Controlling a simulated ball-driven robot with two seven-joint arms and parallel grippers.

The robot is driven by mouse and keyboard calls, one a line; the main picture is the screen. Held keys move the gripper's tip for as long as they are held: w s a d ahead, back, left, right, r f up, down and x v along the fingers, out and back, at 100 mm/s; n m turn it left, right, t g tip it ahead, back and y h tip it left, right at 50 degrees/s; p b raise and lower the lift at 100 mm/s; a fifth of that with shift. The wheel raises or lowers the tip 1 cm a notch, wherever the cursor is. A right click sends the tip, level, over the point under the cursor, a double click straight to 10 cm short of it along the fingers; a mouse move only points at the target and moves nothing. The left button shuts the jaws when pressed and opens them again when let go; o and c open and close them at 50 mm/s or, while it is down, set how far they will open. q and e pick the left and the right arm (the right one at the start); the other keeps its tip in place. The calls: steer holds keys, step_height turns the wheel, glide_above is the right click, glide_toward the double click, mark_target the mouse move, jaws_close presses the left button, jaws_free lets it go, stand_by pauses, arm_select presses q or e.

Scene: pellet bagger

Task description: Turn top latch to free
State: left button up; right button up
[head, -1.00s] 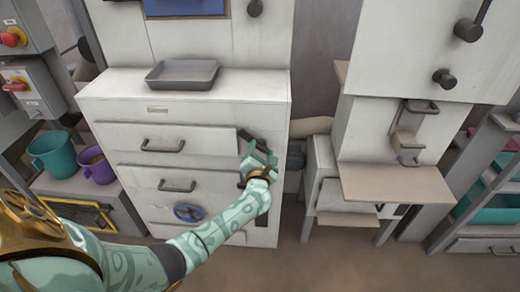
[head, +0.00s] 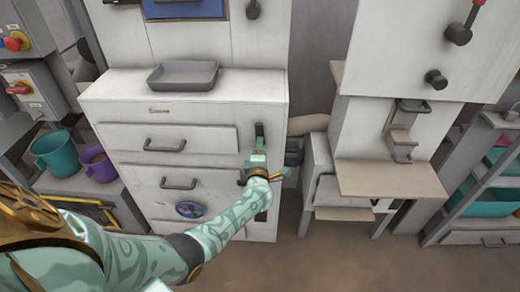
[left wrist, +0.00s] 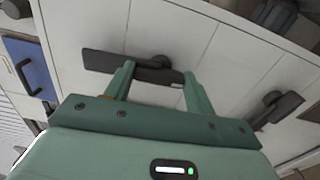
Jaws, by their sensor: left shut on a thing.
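The top latch (head: 260,133) is a dark handle on the right side of the white cabinet's front, and it stands about upright in the head view. My left gripper (head: 258,158) is at its lower part and is shut on it. In the left wrist view, the dark latch bar (left wrist: 112,62) passes between the two green fingers (left wrist: 157,82), with its round pivot beside them. The gripper hides part of the latch in the head view. My right gripper is in neither view.
A second dark latch (left wrist: 277,107) shows in the left wrist view. A grey tray (head: 183,76) lies on top. A beige shelf (head: 390,179) juts out at the right.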

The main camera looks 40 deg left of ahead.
arm_select(q)
steer(key=shift+f+m, duration=0.15)
steer(key=shift+m, duration=0.35)
steer(key=o, duration=1)
steer(key=p+v, duration=0.5)
steer(key=v, duration=1.1)
steer(key=shift+s+d, duration=0.1)
steer(key=shift+s, duration=0.15)
